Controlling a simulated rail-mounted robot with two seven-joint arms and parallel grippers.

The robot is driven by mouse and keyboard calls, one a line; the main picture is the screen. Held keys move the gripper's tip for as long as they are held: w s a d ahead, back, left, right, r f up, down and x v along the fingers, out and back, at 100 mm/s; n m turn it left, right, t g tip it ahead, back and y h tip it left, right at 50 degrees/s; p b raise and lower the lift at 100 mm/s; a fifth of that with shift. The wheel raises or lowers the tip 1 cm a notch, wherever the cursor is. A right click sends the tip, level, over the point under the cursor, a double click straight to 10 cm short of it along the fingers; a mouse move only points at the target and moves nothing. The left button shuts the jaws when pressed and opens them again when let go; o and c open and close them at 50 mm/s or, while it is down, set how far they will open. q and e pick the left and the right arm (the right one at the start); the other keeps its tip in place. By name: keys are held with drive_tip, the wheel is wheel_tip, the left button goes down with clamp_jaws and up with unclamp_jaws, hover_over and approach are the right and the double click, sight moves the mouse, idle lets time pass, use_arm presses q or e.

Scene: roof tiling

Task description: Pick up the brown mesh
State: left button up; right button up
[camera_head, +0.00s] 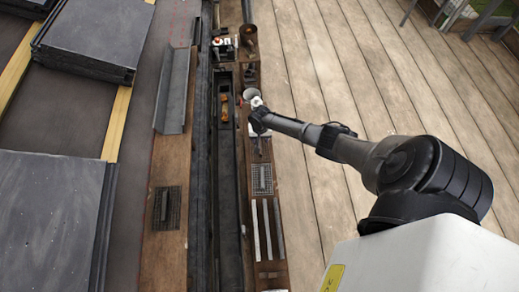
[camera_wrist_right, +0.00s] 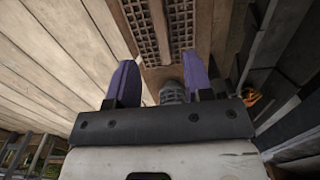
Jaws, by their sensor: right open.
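A mesh (camera_wrist_right: 180,22) with brown tones and a bar across it lies on the wooden plank in the right wrist view, beyond my fingertips. It appears to be the greyish mesh (camera_head: 262,179) on the right-hand plank in the head view. A darker mesh (camera_head: 167,208) with a bar lies on the left-hand plank. My right gripper (camera_head: 254,104) is over the right-hand plank, farther back than the greyish mesh. In the wrist view its purple fingers (camera_wrist_right: 160,78) are apart, with no mesh between them. My left gripper is not in view.
A ribbed grey cylinder (camera_wrist_right: 172,94) shows between and beyond the fingers. A dark gutter (camera_head: 228,190) runs between the planks, with an orange-brown object (camera_head: 225,107) in it. Light strips (camera_head: 266,229) lie near the greyish mesh. Slate stacks (camera_head: 45,215) stand left; wooden decking (camera_head: 320,80) is clear right.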

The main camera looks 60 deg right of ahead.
sight(261, 154)
drive_tip(key=shift+f+b, duration=0.5)
drive_tip(key=shift+f, duration=0.75)
drive_tip(key=f+b, duration=0.4)
drive_tip(key=f, duration=0.1)
drive_tip(key=shift+a+f, duration=0.1)
drive_tip(key=shift+a, duration=0.2)
drive_tip(key=shift+c, duration=0.6)
clamp_jaws()
